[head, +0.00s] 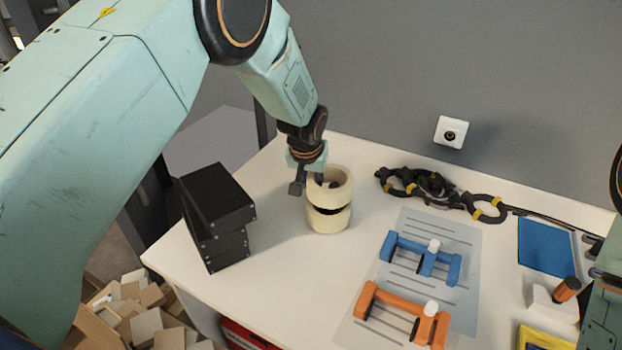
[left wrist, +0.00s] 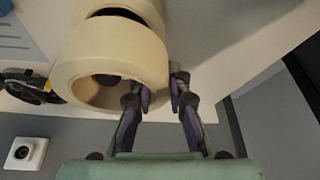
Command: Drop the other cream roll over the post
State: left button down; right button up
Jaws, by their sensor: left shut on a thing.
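My left gripper (head: 307,185) is shut on the wall of the upper cream roll (head: 341,192), one finger inside the ring and one outside. In the left wrist view my left gripper (left wrist: 162,92) pinches the rim of this upper roll (left wrist: 120,52). The upper roll hangs slightly tilted above the lower cream roll (head: 328,222), with a dark gap between them. The lower roll stands on the table; part of it shows in the left wrist view (left wrist: 140,10). Something dark shows inside the upper roll, perhaps the post, but its shape is mostly hidden.
A stack of black boxes (head: 218,210) stands left of the rolls. A tangled black cable (head: 430,186) lies behind right. A grey mat (head: 445,225) holds blue (head: 422,258) and orange (head: 400,312) handles. The white table (head: 275,285) is clear in front.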

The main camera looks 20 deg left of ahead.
pick_arm(q)
jog(key=c, duration=1.2)
grip_release()
jog(key=o, duration=0.4)
jog(key=shift+r, duration=0.1)
jog(key=shift+r+p, duration=3.45)
jog(key=shift+r, duration=0.55)
jog(key=shift+f, duration=0.15)
